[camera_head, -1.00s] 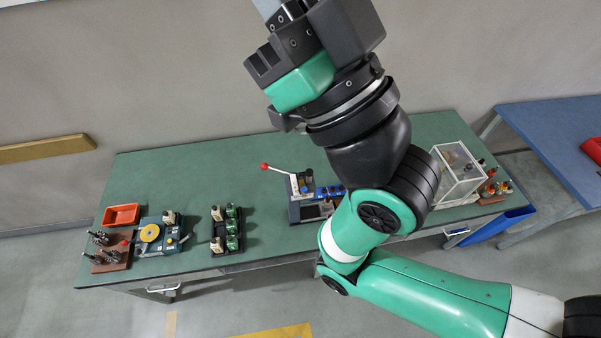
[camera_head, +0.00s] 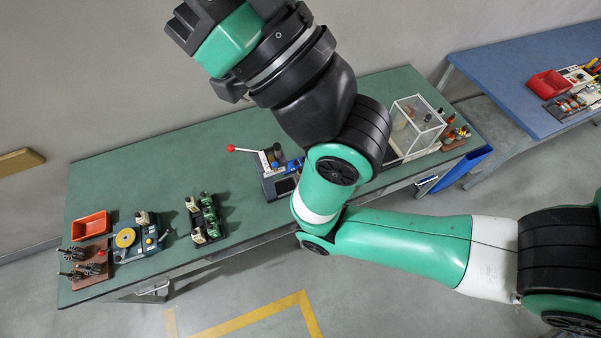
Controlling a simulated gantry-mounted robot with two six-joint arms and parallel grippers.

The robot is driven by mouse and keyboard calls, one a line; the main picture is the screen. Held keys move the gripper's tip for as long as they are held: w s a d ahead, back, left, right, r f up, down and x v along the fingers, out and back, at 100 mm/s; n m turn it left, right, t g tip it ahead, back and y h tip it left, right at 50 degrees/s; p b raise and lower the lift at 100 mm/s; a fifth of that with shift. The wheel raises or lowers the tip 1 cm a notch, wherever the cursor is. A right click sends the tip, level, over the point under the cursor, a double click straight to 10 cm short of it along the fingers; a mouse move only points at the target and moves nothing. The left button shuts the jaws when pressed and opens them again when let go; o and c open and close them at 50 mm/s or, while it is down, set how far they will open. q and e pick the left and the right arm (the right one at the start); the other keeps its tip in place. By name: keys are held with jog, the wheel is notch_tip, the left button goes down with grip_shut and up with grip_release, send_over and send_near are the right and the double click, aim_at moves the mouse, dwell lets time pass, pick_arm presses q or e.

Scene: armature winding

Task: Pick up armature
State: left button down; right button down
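Several small dark parts with shafts, which look like armatures (camera_head: 75,254), lie on a brown board at the left end of the green table. A black tray (camera_head: 207,234) holds several cream and green-dark parts; I cannot tell whether these are armatures too. My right arm comes in from the right and reaches up across the table. Its gripper (camera_head: 187,24) is at the top edge of the view, partly cut off, apart from the parts. Its fingertips do not show clearly. My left gripper is not in view.
The green table (camera_head: 130,180) has free room along its back left. An orange bin (camera_head: 90,225), a winding device with a yellow disc (camera_head: 125,238), a red-knobbed lever press (camera_head: 270,165) and a clear box (camera_head: 417,120) stand on it. A blue table (camera_head: 510,70) is at right.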

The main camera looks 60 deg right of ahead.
dwell(0.3)
jog(key=shift+c, duration=1.2)
grip_release()
